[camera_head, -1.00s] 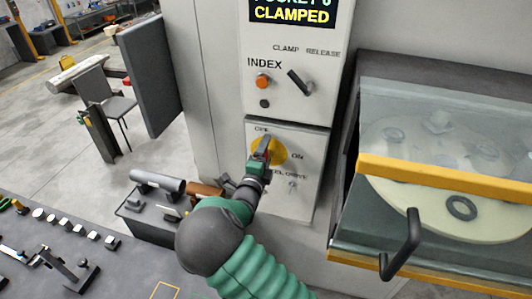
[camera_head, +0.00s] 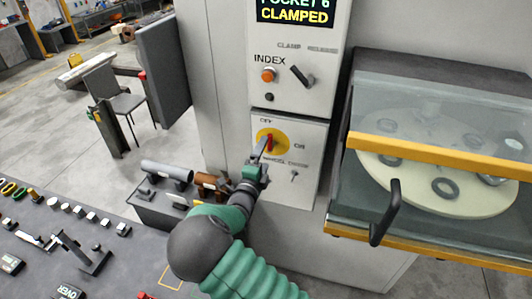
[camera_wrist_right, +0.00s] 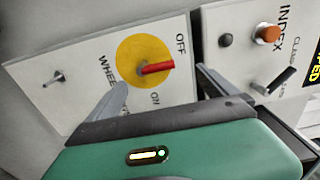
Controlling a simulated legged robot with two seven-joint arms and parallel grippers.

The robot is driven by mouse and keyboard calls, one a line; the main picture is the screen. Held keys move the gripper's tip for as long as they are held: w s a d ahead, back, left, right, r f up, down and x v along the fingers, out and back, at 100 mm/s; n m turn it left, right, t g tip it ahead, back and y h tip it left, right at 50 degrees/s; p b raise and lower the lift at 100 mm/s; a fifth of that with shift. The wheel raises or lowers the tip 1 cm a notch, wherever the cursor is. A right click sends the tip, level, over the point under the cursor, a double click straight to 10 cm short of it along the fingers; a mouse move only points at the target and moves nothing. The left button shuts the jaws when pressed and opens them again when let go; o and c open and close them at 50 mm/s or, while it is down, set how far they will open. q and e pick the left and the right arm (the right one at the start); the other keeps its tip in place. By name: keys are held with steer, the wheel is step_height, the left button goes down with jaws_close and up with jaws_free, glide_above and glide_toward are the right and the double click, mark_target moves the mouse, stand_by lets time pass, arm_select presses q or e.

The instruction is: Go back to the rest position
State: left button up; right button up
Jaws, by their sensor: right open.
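The rotary switch has a yellow disc (camera_head: 281,139) and a red handle (camera_head: 269,142), on the lower panel of the machine. The handle stands roughly upright, toward the OFF label; it also shows in the right wrist view (camera_wrist_right: 157,68). My right gripper (camera_head: 261,156) is just below and in front of the switch, open. In the right wrist view its two fingers (camera_wrist_right: 162,78) are spread wide with nothing between them, and the handle lies beyond them. My left gripper is not in view.
The glass guard with a yellow bar (camera_head: 440,152) and black handle (camera_head: 385,213) stands at the right. The upper panel has an orange INDEX button (camera_head: 268,75) and a black lever (camera_head: 302,76). A dark bench (camera_head: 110,264) with small parts is at the lower left.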

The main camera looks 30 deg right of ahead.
steer(key=s+d+f+m+g+b, duration=0.3)
steer(key=d+f+m, duration=0.2)
steer(key=f, duration=0.1)
steer(key=s+f+m+g+y+b, duration=0.3)
steer(key=s+f+m+g+b, duration=0.25)
steer(key=s+f+m, duration=0.55)
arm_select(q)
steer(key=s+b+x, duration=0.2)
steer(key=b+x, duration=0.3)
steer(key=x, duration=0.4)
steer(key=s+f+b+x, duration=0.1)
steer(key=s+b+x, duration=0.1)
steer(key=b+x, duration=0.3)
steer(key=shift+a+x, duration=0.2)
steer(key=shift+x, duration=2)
arm_select(e)
steer(key=s+a+f+m+y, duration=0.3)
steer(key=s+a+m, duration=0.1)
steer(key=a+m, duration=0.3)
steer(key=s+a+f+m+y, duration=0.3)
steer(key=a+m, duration=0.5)
steer(key=m, duration=0.3)
steer(key=s+a+f+m+y, duration=0.4)
steer(key=a+m, duration=0.4)
steer(key=m, duration=0.2)
steer(key=shift+s+a+y, duration=0.15)
steer(key=shift+s+y, duration=0.35)
steer(key=shift+s, duration=0.15)
